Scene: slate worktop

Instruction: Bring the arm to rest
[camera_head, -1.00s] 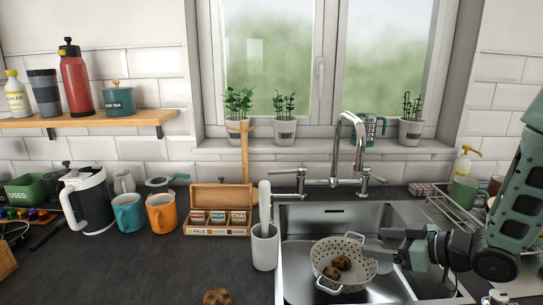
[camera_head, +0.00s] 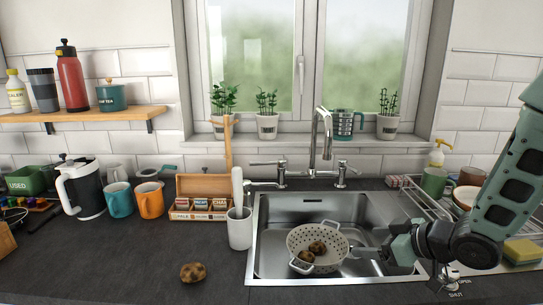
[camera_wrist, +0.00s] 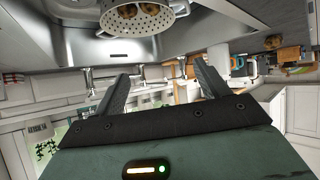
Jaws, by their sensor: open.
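My gripper (camera_head: 368,251) is over the right part of the sink, beside the colander's right rim in the head view. In the wrist view its two fingers (camera_wrist: 160,88) stand wide apart with nothing between them. The white colander (camera_head: 296,240) sits in the sink with two brown potatoes (camera_head: 317,248) in it. The colander also shows at the top of the wrist view (camera_wrist: 150,22). Whether a fingertip touches the rim cannot be told.
A potato (camera_head: 193,272) lies on the dark worktop (camera_head: 110,265) left of the sink (camera_head: 262,262). A tall faucet (camera_head: 322,140) stands behind the sink. A white utensil holder (camera_head: 240,230) stands at its left edge, a dish rack (camera_head: 410,200) at its right.

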